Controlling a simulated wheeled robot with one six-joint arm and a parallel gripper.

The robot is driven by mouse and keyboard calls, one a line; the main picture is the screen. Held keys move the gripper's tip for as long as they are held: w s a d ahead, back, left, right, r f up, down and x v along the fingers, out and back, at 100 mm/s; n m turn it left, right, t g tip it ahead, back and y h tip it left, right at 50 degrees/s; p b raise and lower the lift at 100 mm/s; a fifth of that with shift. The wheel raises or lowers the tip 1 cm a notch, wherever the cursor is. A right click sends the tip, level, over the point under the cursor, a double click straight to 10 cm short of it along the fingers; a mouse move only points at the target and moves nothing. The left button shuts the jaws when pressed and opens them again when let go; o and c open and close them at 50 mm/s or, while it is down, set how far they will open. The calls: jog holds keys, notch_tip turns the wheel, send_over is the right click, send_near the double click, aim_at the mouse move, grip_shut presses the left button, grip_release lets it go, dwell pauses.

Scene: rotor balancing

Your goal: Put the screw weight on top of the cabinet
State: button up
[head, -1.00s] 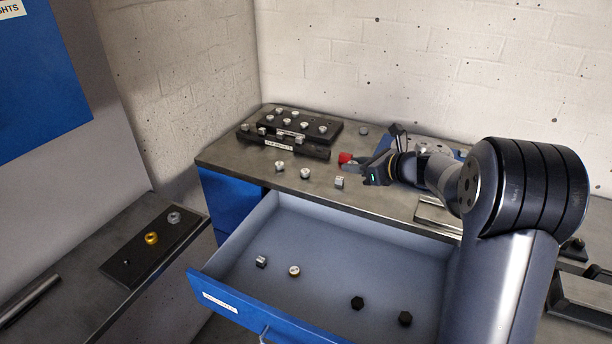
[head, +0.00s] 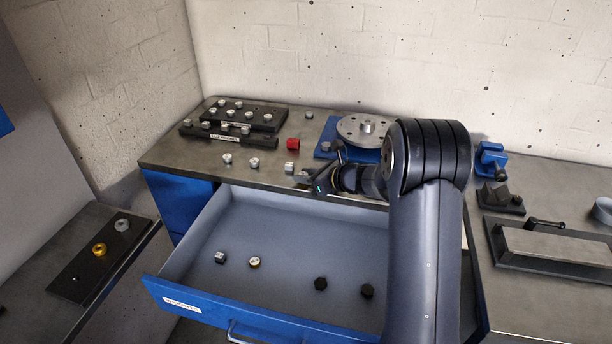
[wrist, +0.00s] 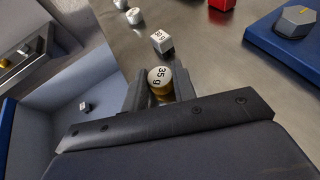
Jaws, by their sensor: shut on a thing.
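My gripper (head: 304,178) is at the front edge of the grey worktop (head: 175,155) of the blue cabinet, above the back of its open drawer. In the wrist view my gripper (wrist: 155,90) is shut on a small round weight (wrist: 160,78) with a silver top marked 35 g and a brass-coloured side. I cannot tell whether the weight touches the worktop. I cannot tell whether it is the screw weight. A small silver cube weight (head: 290,168) stands on the worktop just beyond, also in the wrist view (wrist: 161,41).
Two round weights (head: 227,158) (head: 254,162) and a red block (head: 293,144) stand on the worktop. Black weight racks (head: 230,138) are behind. A rotor disc (head: 362,128) is at the back. The open drawer (head: 200,270) holds several small pieces.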

jog(key=shift+f, duration=0.1)
jog(key=o, duration=1)
jog(key=shift+r, duration=0.2)
jog(key=v, duration=1.2)
jog(key=shift+b, duration=0.4)
jog(key=shift+f, duration=0.1)
